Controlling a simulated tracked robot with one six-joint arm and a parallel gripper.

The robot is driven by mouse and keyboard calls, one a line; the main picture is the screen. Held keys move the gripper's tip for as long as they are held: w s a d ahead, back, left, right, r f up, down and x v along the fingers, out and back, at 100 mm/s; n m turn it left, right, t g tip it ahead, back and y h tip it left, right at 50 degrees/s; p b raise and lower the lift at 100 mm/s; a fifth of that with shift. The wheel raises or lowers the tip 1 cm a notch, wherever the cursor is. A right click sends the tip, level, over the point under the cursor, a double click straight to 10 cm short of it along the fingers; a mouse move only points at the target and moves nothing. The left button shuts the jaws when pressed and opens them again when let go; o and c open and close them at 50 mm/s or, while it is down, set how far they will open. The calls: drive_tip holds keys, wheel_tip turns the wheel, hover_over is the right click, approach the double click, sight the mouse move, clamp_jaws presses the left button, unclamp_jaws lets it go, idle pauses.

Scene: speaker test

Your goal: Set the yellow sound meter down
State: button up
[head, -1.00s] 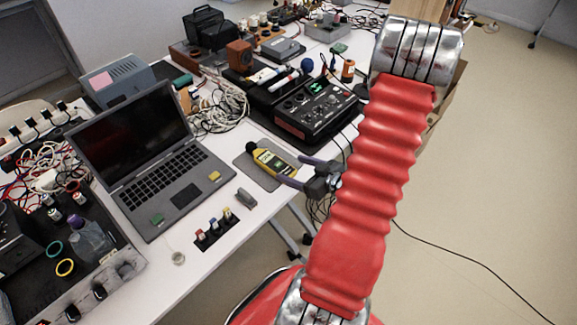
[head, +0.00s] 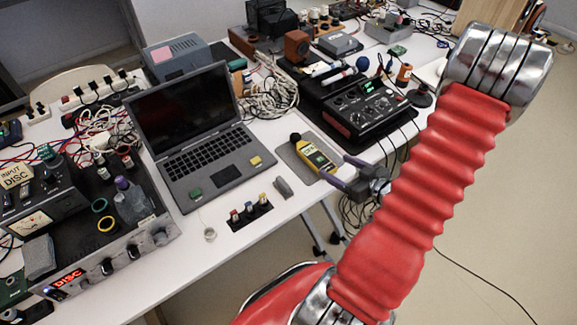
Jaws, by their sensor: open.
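The yellow sound meter (head: 318,157), with a black round tip at its upper left end, lies on a grey mat (head: 290,152) on the white table. My gripper (head: 334,167) is open at the meter's lower right end. Its two purple-grey fingers point left toward the meter, one on each side of that end. Whether a finger touches the meter is too small to tell.
An open laptop (head: 210,160) stands left of the mat. A black mixer-like device (head: 355,108) is behind it. A small grey block (head: 283,187) and a strip with several plugs (head: 250,211) lie in front. The table's edge runs close below the gripper.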

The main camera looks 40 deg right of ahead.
drive_tip(key=shift+w+d+r, duration=0.2)
drive_tip(key=shift+w+r, duration=0.05)
drive_tip(key=shift+w, duration=0.2)
drive_tip(key=w+r+g+h, duration=0.1)
drive_tip(key=w, duration=0.1)
drive_tip(key=w+d+r+n+g+h, duration=0.1)
drive_tip(key=w+r, duration=0.1)
drive_tip(key=shift+d+r+g, duration=0.15)
drive_tip(key=shift+r+g, duration=0.15)
drive_tip(key=w+a+r+m+g+h, duration=0.1)
drive_tip(key=w+a+r+h, duration=0.1)
drive_tip(key=a+r, duration=0.35)
drive_tip(key=w+a+r+g+h, duration=0.1)
drive_tip(key=a+r+g, duration=0.1)
drive_tip(key=r, duration=0.6)
drive_tip(key=s+a+r+g+y, duration=0.1)
drive_tip(key=s+a+r, duration=0.3)
drive_tip(key=a, duration=0.9)
drive_tip(key=s+a+r+g+y, duration=0.1)
drive_tip(key=s+a+r+y, duration=0.2)
drive_tip(key=s+a, duration=0.6)
drive_tip(key=a+r, duration=0.2)
drive_tip(key=a, duration=0.1)
drive_tip(key=shift+s+a+y, duration=0.15)
drive_tip(key=shift+a+y, duration=0.15)
drive_tip(key=shift+a, duration=0.05)
drive_tip(key=shift+c, duration=0.6)
